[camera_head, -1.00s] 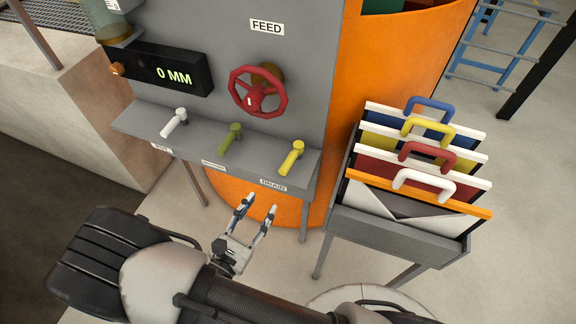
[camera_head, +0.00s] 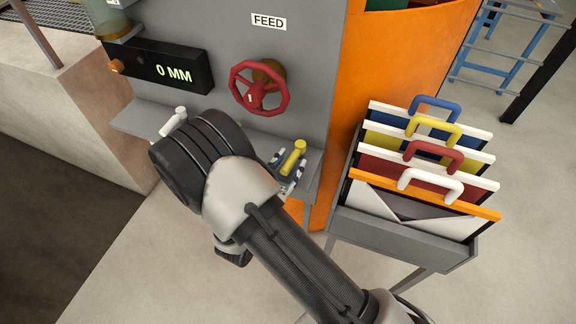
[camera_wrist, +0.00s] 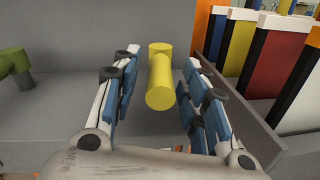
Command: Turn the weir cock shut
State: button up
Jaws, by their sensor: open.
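The yellow cock (camera_head: 293,158) stands at the right end of the grey shelf, its handle pointing out towards me. My gripper (camera_head: 287,169) is open around it. In the wrist view the yellow cock (camera_wrist: 160,80) lies between the two blue-padded fingers, with a gap on each side. A white cock (camera_head: 174,121) sits at the left end. No cock label is readable now, so I cannot tell which is marked weir; earlier the yellow one's label read DRAIN.
A red FEED handwheel (camera_head: 259,88) is above the shelf. A display (camera_head: 160,70) reads 0 MM. A grey rack (camera_head: 400,238) of boards with coloured handles stands close at the right; its side wall (camera_wrist: 238,112) is near the right finger.

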grip_shut()
dwell(0.5)
